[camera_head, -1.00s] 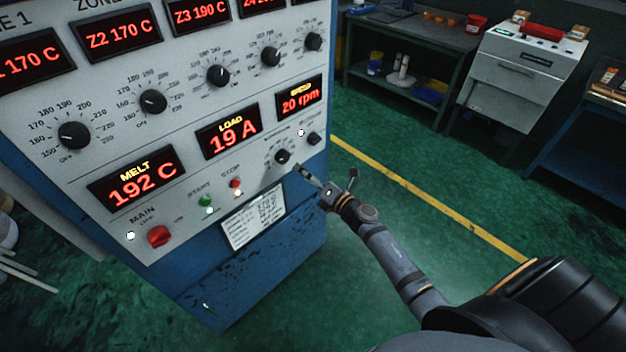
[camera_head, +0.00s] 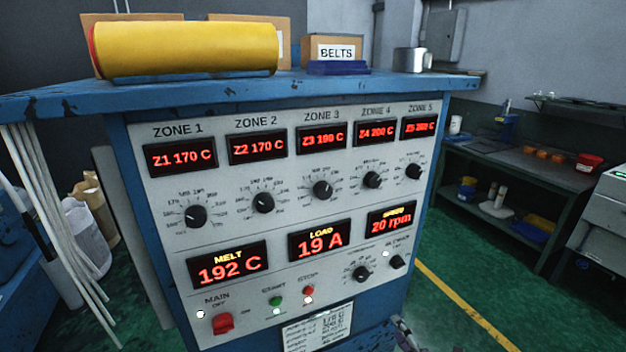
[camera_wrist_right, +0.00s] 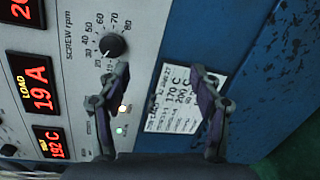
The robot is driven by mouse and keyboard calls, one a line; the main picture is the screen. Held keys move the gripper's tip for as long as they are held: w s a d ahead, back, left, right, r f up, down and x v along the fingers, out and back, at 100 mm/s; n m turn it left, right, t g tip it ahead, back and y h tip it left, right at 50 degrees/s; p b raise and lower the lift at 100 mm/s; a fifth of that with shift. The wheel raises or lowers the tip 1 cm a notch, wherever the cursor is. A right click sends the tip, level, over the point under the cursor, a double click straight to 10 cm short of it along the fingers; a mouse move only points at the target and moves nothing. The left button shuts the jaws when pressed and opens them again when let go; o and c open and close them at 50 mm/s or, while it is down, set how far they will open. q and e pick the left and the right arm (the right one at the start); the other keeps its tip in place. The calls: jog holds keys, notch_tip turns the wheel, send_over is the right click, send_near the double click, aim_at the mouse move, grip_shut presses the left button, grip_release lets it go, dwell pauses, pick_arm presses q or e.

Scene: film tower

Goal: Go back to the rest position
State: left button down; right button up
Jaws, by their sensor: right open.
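My right gripper (camera_head: 405,336) shows only in small part at the bottom edge of the head view, in front of the lower right corner of the control panel (camera_head: 290,180). In the right wrist view, my right gripper (camera_wrist_right: 159,78) is open, with its two fingers apart and nothing between them. Beyond the fingers are the SCREW rpm knob (camera_wrist_right: 112,46), the white label card (camera_wrist_right: 182,98) and the blue cabinet (camera_wrist_right: 240,70). The gripper appears clear of the panel, but the exact gap cannot be told. My left gripper is in neither view.
A yellow roll (camera_head: 185,50) and a BELTS box (camera_head: 336,50) sit on the cabinet's blue top (camera_head: 420,84). White hanging strands (camera_head: 50,220) are at the left. A dark bench (camera_head: 500,160) stands at the right; green floor lies between.

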jog(key=s+d+f+m+g+h, duration=0.25)
jog(key=s+f+m, duration=0.5)
jog(key=f, duration=0.55)
jog(key=s+d+f+m+g+h, duration=0.3)
jog(key=s+f+m, duration=0.4)
jog(key=f, duration=0.6)
jog(key=s+a+f+m+g, duration=0.1)
jog(key=s+f+m+g, duration=0.2)
jog(key=s, duration=0.7)
jog(key=s+a+f+m+g, duration=0.2)
jog(key=s+f+m+g, duration=0.1)
jog(key=s+f, duration=0.4)
jog(key=s+a+f+m+g, duration=0.1)
jog(key=s+f+m+g, duration=0.2)
jog(key=s, duration=1)
jog(key=shift+a+f+y, duration=0.2)
jog(key=shift+f+y, duration=0.25)
jog(key=shift+f, duration=0.45)
jog(key=shift+g, duration=0.25)
